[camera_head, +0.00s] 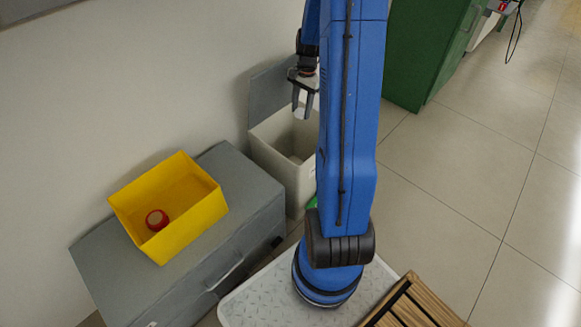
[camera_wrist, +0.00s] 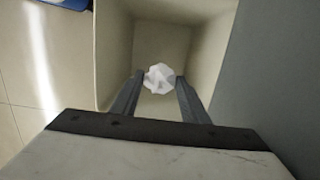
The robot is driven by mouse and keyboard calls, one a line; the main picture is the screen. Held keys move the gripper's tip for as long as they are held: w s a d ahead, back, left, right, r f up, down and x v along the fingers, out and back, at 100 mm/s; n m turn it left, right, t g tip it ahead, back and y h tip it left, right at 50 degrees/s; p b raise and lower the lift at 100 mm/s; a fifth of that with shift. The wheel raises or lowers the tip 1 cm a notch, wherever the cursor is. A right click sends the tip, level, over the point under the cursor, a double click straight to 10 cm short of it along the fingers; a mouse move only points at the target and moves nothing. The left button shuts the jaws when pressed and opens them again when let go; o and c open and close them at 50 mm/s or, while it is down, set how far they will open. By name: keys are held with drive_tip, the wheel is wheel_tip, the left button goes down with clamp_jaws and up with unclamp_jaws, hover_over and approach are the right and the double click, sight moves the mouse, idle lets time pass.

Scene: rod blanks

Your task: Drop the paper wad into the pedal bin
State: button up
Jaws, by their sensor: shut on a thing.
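The white crumpled paper wad (camera_wrist: 159,76) sits between the fingertips of my gripper (camera_wrist: 159,79) in the wrist view, and the gripper is shut on it. In the head view my gripper (camera_head: 302,107) points down with the pale wad (camera_head: 300,114) at its tips, over the opening of the pedal bin. The pedal bin (camera_head: 267,154) is a white box with its grey lid (camera_head: 277,91) standing open against the wall. In the wrist view the bin's inner walls (camera_wrist: 204,55) surround the wad. My arm hides the bin's right side in the head view.
A grey chest (camera_head: 245,178) stands left of the bin, with a yellow open box (camera_head: 187,233) on it holding a red round thing (camera_head: 157,219). A green cabinet (camera_head: 420,55) stands behind my arm. Tiled floor at right is mostly clear; a slatted wooden thing (camera_head: 428,303) is at the front.

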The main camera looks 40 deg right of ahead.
sight(301, 119)
drive_tip(key=shift+f, duration=3)
drive_tip(key=o, duration=1.1)
drive_tip(key=shift+r, duration=0.1)
